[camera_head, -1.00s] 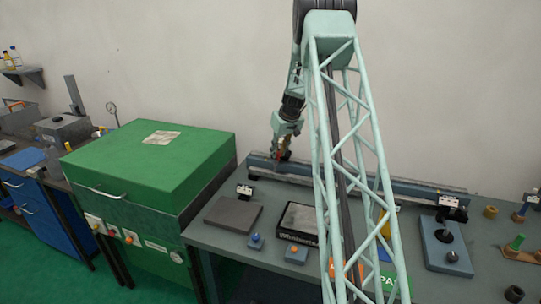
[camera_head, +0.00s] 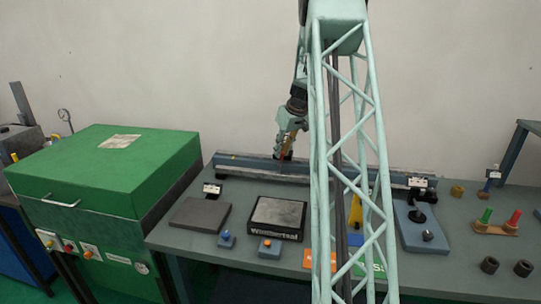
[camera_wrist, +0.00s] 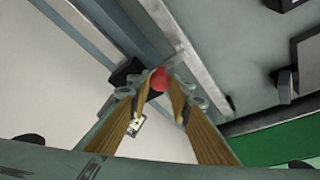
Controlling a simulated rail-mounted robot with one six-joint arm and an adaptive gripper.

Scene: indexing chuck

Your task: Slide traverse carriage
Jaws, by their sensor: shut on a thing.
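The traverse rail (camera_head: 350,178) is a long blue-grey beam along the back of the bench. My gripper (camera_head: 285,152) points down at the rail, left of its middle. In the wrist view, my gripper's two yellow-padded fingers (camera_wrist: 160,85) are shut on a round red knob (camera_wrist: 159,78). A dark block (camera_wrist: 125,72) shows beside the knob, against the rail; it seems to be part of the carriage. The carriage body is small and mostly hidden by my gripper in the head view.
A small white-faced marker (camera_head: 212,189) stands near the rail's left end and another (camera_head: 417,183) near its right end. A green chest (camera_head: 110,170) stands left of the bench. A scale (camera_head: 277,217) and a dark plate (camera_head: 200,215) lie in front of the rail.

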